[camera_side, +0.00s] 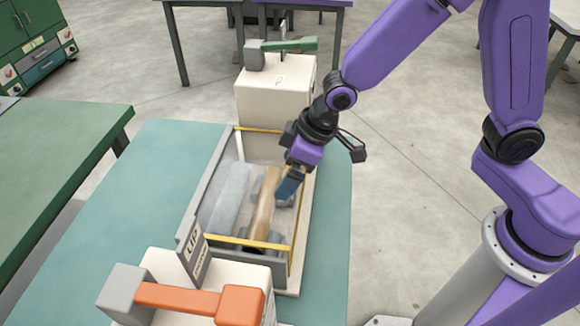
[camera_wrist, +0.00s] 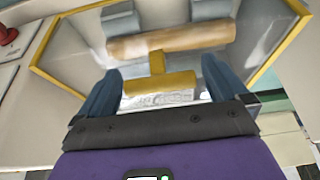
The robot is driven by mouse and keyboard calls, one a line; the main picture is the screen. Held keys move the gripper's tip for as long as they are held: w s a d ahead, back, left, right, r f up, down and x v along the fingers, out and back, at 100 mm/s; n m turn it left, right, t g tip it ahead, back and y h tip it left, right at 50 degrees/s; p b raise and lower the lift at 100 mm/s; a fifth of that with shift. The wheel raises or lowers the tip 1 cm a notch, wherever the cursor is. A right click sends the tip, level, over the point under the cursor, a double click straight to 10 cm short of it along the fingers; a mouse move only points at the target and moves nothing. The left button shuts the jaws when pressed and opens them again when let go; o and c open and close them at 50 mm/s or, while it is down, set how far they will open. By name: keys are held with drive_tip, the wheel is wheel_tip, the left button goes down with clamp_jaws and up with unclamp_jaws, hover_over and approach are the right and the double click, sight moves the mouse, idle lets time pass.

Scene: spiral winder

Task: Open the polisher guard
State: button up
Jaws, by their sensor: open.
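The polisher guard (camera_side: 262,243) is a clear cover with yellow edging, lying closed over the machine's trough. Its yellow edging (camera_wrist: 275,70) and T-shaped yellow handle (camera_wrist: 160,86) show in the wrist view. A tan roller (camera_side: 262,205) lies beneath the clear panel and also shows in the wrist view (camera_wrist: 170,40). My gripper (camera_side: 288,188) is at the guard's right side, pointing down. In the wrist view my gripper (camera_wrist: 160,92) is open, with blue fingers on either side of the handle's crossbar. I cannot tell whether they touch it. The side view hides the handle behind my gripper.
An orange lever (camera_side: 180,298) sits on the front housing, beside a grey label plate (camera_side: 193,252). A green lever (camera_side: 290,45) tops the white rear housing (camera_side: 275,95). The teal bench (camera_side: 140,190) is clear on the left. A red knob (camera_wrist: 8,34) shows in the wrist view.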

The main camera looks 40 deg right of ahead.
sight(267, 180)
drive_tip(key=c, duration=1.5)
drive_tip(key=shift+r, duration=0.2)
drive_tip(key=shift+w+a+r+g+h, duration=0.1)
drive_tip(key=shift+a+r+g+h, duration=0.05)
drive_tip(key=shift+r+g+h, duration=0.15)
drive_tip(key=shift+w+a+r+g+h, duration=0.1)
drive_tip(key=shift+r+g+h, duration=0.1)
drive_tip(key=shift+r, duration=0.2)
wheel_tip(267, 180, up, 6)
drive_tip(key=w+a+g+h, duration=0.3)
drive_tip(key=shift+o, duration=0.4)
drive_tip(key=w+a+r, duration=0.4)
drive_tip(key=w+a, duration=0.1)
drive_tip(key=shift+w+a, duration=0.2)
drive_tip(key=shift+w+a+r, duration=0.2)
drive_tip(key=shift+w+a, duration=1)
drive_tip(key=shift+w, duration=0.05)
